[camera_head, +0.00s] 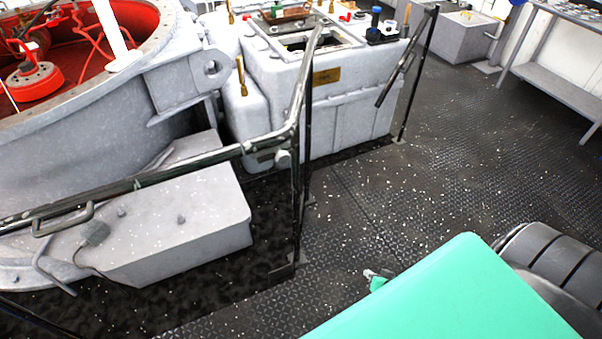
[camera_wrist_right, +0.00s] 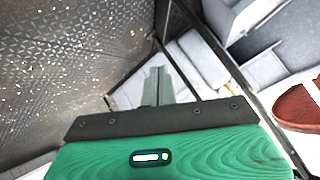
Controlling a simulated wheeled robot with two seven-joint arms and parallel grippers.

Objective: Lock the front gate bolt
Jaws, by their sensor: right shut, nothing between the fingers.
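A black railing (camera_head: 180,173) runs from the left to a dark upright post (camera_head: 304,150) in the head view. A small grey fitting (camera_head: 283,158) sits at the rail's end beside the post; I cannot tell if it is the gate bolt. My right gripper (camera_head: 374,276) shows only as a small tip past my green arm cover, over the deck right of the post and apart from it. In the wrist view its narrow grey fingers (camera_wrist_right: 158,86) are shut and empty. My left gripper is not in view.
A second dark post (camera_head: 418,75) stands farther back, with a gap between the posts. White machinery (camera_head: 345,115) fills the back middle and a red-lined round housing (camera_head: 85,85) the left. The patterned deck (camera_head: 450,170) is clear to a bench (camera_head: 560,60) at right.

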